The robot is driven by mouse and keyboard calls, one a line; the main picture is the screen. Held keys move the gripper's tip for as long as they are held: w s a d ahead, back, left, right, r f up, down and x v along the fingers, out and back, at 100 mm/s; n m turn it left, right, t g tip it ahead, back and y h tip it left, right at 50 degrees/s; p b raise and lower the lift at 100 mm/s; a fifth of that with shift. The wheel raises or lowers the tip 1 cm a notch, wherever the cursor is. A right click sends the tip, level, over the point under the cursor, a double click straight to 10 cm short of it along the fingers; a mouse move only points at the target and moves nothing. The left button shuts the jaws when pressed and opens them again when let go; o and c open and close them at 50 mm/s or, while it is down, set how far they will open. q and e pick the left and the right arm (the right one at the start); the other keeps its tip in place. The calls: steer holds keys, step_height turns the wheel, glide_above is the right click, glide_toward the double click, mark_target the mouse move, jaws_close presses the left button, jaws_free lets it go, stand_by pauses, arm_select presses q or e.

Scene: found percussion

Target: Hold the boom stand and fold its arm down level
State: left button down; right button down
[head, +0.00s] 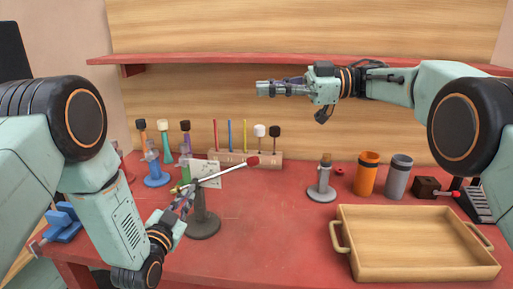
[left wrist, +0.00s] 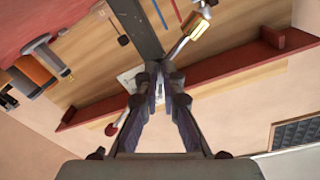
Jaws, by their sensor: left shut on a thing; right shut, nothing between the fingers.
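The boom stand has a round dark base (head: 203,226) and a dark post on the red table, left of centre. Its pale boom arm (head: 228,172) slants up to the right and ends in a red tip (head: 253,161). My left gripper (head: 187,197) is shut on the stand's post, just under the arm. In the left wrist view the post (left wrist: 138,28) runs between the fingertips (left wrist: 160,76), with a brass piece (left wrist: 196,27) on one arm end and the red tip (left wrist: 112,129) on the other. My right gripper (head: 262,88) is shut and empty, high above the table.
A wooden rack (head: 245,158) with mallets stands behind the stand. A small grey stand (head: 321,190), an orange cup (head: 367,175) and a grey cup (head: 397,176) are to the right. A wooden tray (head: 415,240) lies front right. A red shelf (head: 200,59) crosses the back wall.

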steer(key=r+h, duration=0.2)
steer(key=m+t+h, duration=0.3)
steer(key=m+h, duration=0.2)
steer(key=m, duration=0.1)
glide_above(256, 156)
steer(key=a, duration=0.2)
step_height(256, 156, down, 13)
steer(key=shift+w, duration=0.15)
steer(key=f, duration=0.1)
steer(key=d+f, duration=0.1)
steer(key=shift+d+f, duration=0.25)
steer(key=shift+f, duration=0.05)
steer(key=shift+d+f, duration=0.2)
steer(key=shift+f, duration=0.25)
steer(key=shift+f, duration=0.1)
